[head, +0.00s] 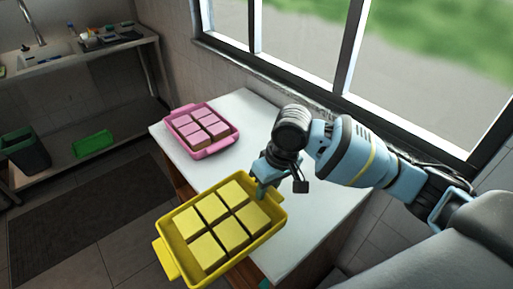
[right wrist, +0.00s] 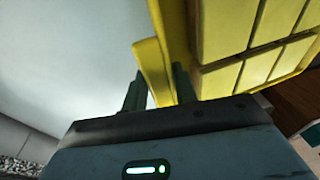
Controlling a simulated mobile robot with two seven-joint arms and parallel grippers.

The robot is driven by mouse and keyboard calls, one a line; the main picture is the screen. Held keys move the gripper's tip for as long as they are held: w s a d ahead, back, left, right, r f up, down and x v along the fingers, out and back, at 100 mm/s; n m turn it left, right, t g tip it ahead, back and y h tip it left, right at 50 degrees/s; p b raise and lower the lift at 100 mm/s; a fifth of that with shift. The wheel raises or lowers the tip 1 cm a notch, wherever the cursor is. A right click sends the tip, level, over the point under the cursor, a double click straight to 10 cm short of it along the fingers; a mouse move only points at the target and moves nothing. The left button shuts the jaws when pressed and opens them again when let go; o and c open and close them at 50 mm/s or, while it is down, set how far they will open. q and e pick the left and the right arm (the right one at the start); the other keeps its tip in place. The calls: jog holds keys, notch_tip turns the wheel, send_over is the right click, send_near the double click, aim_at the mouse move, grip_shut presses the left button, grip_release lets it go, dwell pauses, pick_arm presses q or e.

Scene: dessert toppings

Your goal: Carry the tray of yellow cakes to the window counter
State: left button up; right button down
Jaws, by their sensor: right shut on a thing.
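The yellow tray (head: 166,262) holds several yellow cakes (head: 211,208) in two rows. In the head view it overlaps the near-left edge of the white window counter (head: 318,222) and extends past it over the floor; whether it touches the top is unclear. My right gripper (head: 264,191) is shut on the handle at the tray's far end. In the right wrist view, its fingers (right wrist: 158,90) are on both sides of the yellow handle (right wrist: 151,66). My left gripper is not clearly visible; a small teal piece at the bottom edge cannot be identified.
A pink tray (head: 207,153) of pink cakes stands on the far-left part of the counter. The counter's right part is clear, under my right arm. The window (head: 345,60) borders it. A steel sink bench (head: 75,62) and dark bin (head: 24,152) are at left.

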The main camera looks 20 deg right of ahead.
jog(key=shift+w+a+n, duration=0.2)
jog(key=shift+w+n, duration=0.1)
jog(key=shift+w, duration=0.2)
send_over(303, 177)
jog(key=shift+b+x, duration=0.35)
jog(key=shift+x, duration=0.45)
jog(key=shift+d+f, duration=0.1)
jog(key=shift+f, duration=1.75)
jog(key=c, duration=1.5)
grip_release()
jog(key=shift+f, duration=0.1)
jog(key=o, duration=0.4)
jog(key=v, duration=1.2)
jog(key=shift+p, duration=0.4)
jog(key=shift+s, duration=0.15)
